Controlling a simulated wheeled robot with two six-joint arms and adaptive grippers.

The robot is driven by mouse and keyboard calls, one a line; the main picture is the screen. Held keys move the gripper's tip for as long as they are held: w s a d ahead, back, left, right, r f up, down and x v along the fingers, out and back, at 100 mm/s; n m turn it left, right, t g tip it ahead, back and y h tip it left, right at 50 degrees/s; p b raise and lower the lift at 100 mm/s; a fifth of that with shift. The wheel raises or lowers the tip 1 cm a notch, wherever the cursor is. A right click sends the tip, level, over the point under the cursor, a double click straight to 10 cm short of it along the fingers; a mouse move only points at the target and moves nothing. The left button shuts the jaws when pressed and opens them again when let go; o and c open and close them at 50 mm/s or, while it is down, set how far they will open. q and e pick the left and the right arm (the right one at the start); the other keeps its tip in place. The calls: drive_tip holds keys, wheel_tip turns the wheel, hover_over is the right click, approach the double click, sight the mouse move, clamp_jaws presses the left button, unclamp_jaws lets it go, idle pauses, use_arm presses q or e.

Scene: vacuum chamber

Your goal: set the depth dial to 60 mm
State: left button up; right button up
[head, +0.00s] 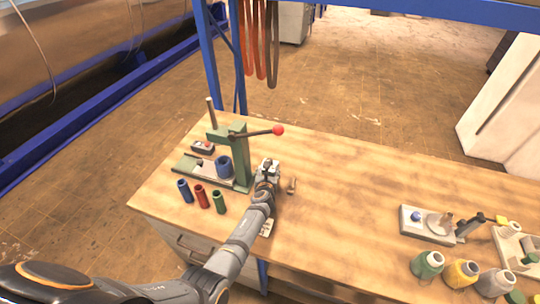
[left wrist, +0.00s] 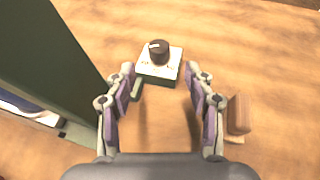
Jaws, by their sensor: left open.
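The depth dial is a dark round knob (left wrist: 159,46) with a white pointer mark. It sits on a small box with a white top and green side (left wrist: 160,70), in the upper middle of the left wrist view. The pointer mark lies toward the left; the scale marks are too small to read. In the head view the box (head: 268,164) shows just beyond my left gripper (head: 267,176), beside the green press. In the left wrist view my left gripper (left wrist: 163,82) is open and empty, its fingers apart on the near side of the box. My right gripper is not in view.
The green press (head: 239,155) with its red-ball lever (head: 278,130) stands close to the left of my gripper. A wooden piece (left wrist: 238,114) lies to the right. Blue, red and green cylinders (head: 202,196) stand front left. The table's middle (head: 350,200) is clear.

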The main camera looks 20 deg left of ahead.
use_arm(q)
drive_tip(key=b+x, duration=0.3)
drive_tip(key=b, duration=0.1)
drive_tip(key=shift+w+a+f, duration=0.15)
drive_tip(key=shift+w+f, duration=0.05)
drive_tip(key=shift+w, duration=0.1)
drive_tip(key=b+x, duration=0.3)
drive_tip(key=x, duration=0.1)
drive_tip(key=shift+f, duration=0.2)
drive_tip(key=shift+w+a+b, duration=0.15)
drive_tip(key=shift+w+b, duration=0.55)
drive_tip(key=shift+b, duration=0.1)
drive_tip(key=shift+r, duration=0.2)
drive_tip(key=shift+c, duration=1)
clamp_jaws()
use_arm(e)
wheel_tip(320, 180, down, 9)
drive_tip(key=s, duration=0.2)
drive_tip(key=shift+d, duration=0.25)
